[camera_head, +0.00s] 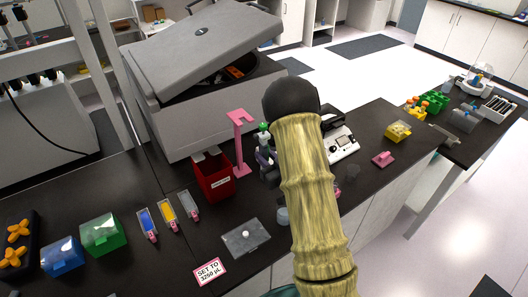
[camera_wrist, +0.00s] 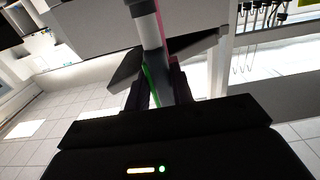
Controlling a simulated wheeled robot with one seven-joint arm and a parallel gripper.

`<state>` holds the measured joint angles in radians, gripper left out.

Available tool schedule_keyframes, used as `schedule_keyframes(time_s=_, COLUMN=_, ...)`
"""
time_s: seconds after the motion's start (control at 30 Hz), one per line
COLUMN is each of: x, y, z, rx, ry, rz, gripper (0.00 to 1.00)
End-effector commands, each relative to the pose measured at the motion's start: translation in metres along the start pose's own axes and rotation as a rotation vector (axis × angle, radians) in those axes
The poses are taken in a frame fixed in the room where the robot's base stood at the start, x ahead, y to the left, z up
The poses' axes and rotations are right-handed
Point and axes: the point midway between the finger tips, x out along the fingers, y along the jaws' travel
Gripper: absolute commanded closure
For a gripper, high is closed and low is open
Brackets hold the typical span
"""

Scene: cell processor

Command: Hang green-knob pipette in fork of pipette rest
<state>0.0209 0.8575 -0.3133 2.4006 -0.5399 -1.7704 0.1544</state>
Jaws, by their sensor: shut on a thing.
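The green-knob pipette (camera_head: 264,128) shows only in part in the head view, upright just right of the pink pipette rest (camera_head: 240,140). My gripper (camera_head: 267,160) is mostly hidden behind my arm there. In the wrist view, my gripper (camera_wrist: 160,92) is shut on the pipette's grey and white body (camera_wrist: 151,32), with a green strip between the dark fingers. A pink strip of the rest (camera_wrist: 163,18) shows right behind the pipette in that view. The rest is an upright post with a fork at its top. I cannot tell whether the pipette touches the fork.
A red bin (camera_head: 213,178) stands left of the rest. A large grey centrifuge (camera_head: 205,110) with a raised lid stands behind it. A white device (camera_head: 342,145) stands to the right. A grey box (camera_head: 246,238) and a "SET TO 3250 µL" card (camera_head: 209,271) lie in front.

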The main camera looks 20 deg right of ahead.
Motion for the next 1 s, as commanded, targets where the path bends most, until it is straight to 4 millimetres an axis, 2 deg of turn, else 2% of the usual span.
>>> schedule_keyframes(time_s=0.27, x=0.001, y=0.000, z=-0.001, rx=0.000, ry=0.001, rz=0.000, gripper=0.82)
schedule_keyframes(time_s=0.43, x=0.009, y=0.000, z=-0.002, rx=-0.001, ry=0.000, rz=-0.001, gripper=0.82)
schedule_keyframes(time_s=1.0, x=0.070, y=0.000, z=-0.001, rx=-0.001, ry=0.001, rz=-0.001, gripper=0.82)
